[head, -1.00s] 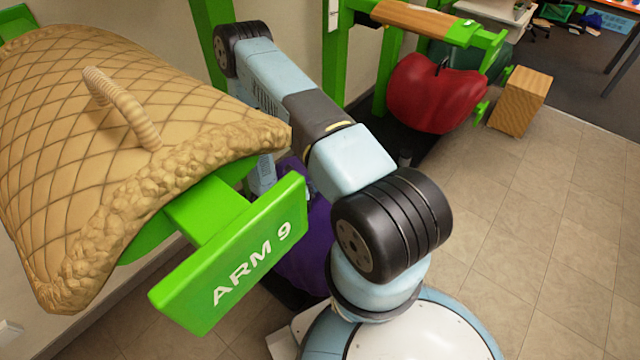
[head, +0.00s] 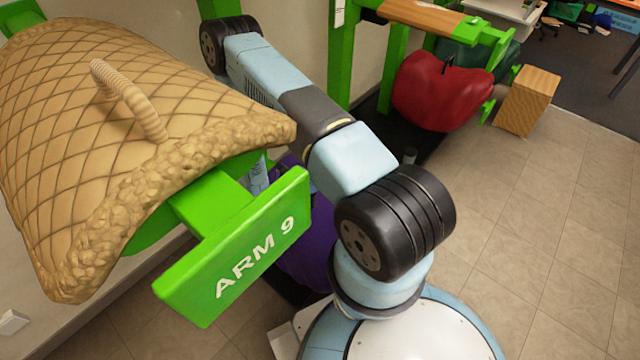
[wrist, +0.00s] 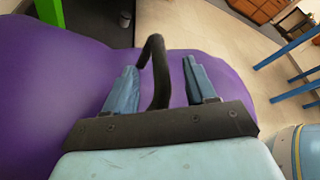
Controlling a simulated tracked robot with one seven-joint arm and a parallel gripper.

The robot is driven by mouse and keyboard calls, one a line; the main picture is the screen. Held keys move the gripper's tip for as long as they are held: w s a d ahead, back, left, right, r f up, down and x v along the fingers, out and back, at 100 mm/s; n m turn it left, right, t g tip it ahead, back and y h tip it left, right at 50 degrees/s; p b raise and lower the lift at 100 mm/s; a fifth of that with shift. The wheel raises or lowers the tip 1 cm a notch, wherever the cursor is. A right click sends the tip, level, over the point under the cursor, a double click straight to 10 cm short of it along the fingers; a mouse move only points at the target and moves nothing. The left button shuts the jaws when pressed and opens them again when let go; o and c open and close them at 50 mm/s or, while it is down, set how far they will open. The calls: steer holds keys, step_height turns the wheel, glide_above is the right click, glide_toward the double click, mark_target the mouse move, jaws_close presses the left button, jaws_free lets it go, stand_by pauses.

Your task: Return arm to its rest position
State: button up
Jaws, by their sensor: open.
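My arm (head: 352,160) runs from my base at lower right up to a far joint at upper left, then down behind the tan quilted pad (head: 120,120) and green ARM 9 plate (head: 235,250). My gripper is hidden there in the head view. In the wrist view my gripper (wrist: 160,82) is open, its two light-blue fingers apart. A dark curved handle (wrist: 155,68) shows between the fingers, above a rounded purple object (wrist: 60,95). I cannot tell whether it touches them. The purple object is partly visible below the ARM 9 plate in the head view (head: 308,245).
A red rounded object (head: 440,92) hangs under a green rack with a wooden top (head: 425,15). A wooden block (head: 527,100) stands right of it. Green posts (head: 340,60) rise behind my arm. The tiled floor (head: 540,210) at right is clear.

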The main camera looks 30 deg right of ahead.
steer(key=shift+v, duration=1.6)
steer(key=d+r+m+g+y, duration=0.25)
steer(key=r+m, duration=0.45)
steer(key=r, duration=0.8)
steer(key=d+r+m+g+y, duration=0.1)
steer(key=r+m+g, duration=0.2)
steer(key=r+m, duration=0.8)
steer(key=s+a+r+m+t+y, duration=0.2)
steer(key=s+r, duration=0.4)
steer(key=r, duration=0.4)
steer(key=s+a+r+m+t+y, duration=0.2)
steer(key=s+r+m+t+y, duration=0.2)
steer(key=r, duration=0.7)
steer(key=s+a+r+m+t+y, duration=0.3)
steer(key=s+r, duration=0.5)
steer(key=r, duration=0.3)
steer(key=shift+y, duration=0.85)
steer(key=shift+c, duration=0.2)
